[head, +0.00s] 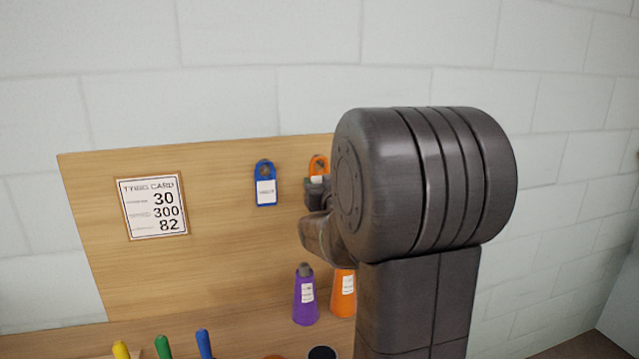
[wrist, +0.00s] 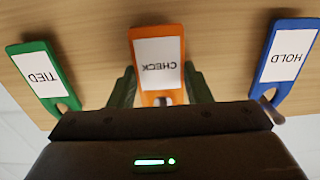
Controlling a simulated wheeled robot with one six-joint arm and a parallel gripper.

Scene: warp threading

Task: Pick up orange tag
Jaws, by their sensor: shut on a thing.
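The orange tag (wrist: 160,62), with a white label reading CHECK upside down, is in the middle of the wrist view. My gripper (wrist: 160,84) has one finger at each side edge of it and is shut on it. The tag is at the wooden board; I cannot tell whether it still touches its peg. In the head view only the top of the orange tag (head: 318,163) shows, the rest hidden by my gripper and wrist.
The blue HOLD tag (wrist: 286,60) and green TIED tag (wrist: 43,76) hang close on either side. In the head view, a card (head: 153,207) is on the board (head: 220,270). A purple cone (head: 306,301) and an orange cone (head: 343,299) stand below. Several coloured handles are at bottom left.

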